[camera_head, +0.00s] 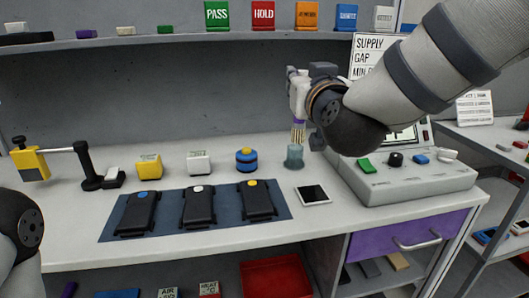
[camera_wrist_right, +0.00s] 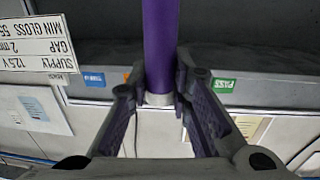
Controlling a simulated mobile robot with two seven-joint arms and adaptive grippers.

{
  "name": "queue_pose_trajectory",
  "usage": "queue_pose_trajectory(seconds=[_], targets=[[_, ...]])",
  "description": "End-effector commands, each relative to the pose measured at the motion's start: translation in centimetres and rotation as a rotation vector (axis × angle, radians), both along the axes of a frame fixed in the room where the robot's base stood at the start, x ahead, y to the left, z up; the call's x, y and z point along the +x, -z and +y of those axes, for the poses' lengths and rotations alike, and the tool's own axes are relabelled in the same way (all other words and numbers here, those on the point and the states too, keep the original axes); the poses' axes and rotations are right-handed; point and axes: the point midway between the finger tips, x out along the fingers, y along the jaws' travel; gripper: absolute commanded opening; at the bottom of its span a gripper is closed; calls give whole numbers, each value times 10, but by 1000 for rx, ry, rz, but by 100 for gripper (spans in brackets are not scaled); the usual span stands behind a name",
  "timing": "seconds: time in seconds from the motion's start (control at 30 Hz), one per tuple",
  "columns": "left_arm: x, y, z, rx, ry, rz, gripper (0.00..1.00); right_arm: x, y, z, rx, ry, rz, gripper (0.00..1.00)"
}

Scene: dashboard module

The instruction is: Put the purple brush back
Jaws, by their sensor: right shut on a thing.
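The purple brush (camera_head: 298,122) hangs upright in the head view, its tan bristles pointing down. Its tip is just above or at the mouth of the small grey-blue cup (camera_head: 294,158); I cannot tell whether it has entered. My right gripper (camera_head: 298,98) is shut on the brush, above the cup. In the right wrist view the purple handle (camera_wrist_right: 159,45) stands between the fingers (camera_wrist_right: 160,98), with a pale band at its end. My left gripper is out of view; only part of my left arm shows at the lower left.
A white tablet (camera_head: 313,195) lies in front of the cup. A blue round stack (camera_head: 246,160) stands to its left, and a grey console (camera_head: 415,182) to its right. A dark mat (camera_head: 172,216) holds black devices. Free worktop lies along the front edge.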

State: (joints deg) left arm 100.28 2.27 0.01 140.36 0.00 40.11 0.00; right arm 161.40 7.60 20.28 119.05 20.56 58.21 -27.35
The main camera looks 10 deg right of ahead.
Motion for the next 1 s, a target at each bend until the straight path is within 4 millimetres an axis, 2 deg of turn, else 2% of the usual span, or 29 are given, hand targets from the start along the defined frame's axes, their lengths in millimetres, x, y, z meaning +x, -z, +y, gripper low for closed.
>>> queue_pose_trajectory(seconds=[0.07,0.3,0.4,0.67,0.8,0.9,1.0], targets=[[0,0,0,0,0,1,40,16,9,-5,1,4,4,0],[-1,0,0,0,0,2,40,90,46,-24,1,4,4,0],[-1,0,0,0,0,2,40,105,67,-28,0,2,4,0],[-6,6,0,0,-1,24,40,121,89,-31,0,1,8,0],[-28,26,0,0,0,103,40,136,123,-35,1,0,23,0],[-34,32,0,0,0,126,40,134,140,-34,1,0,19,0],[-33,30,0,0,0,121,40,132,135,-34,0,0,8,0]])
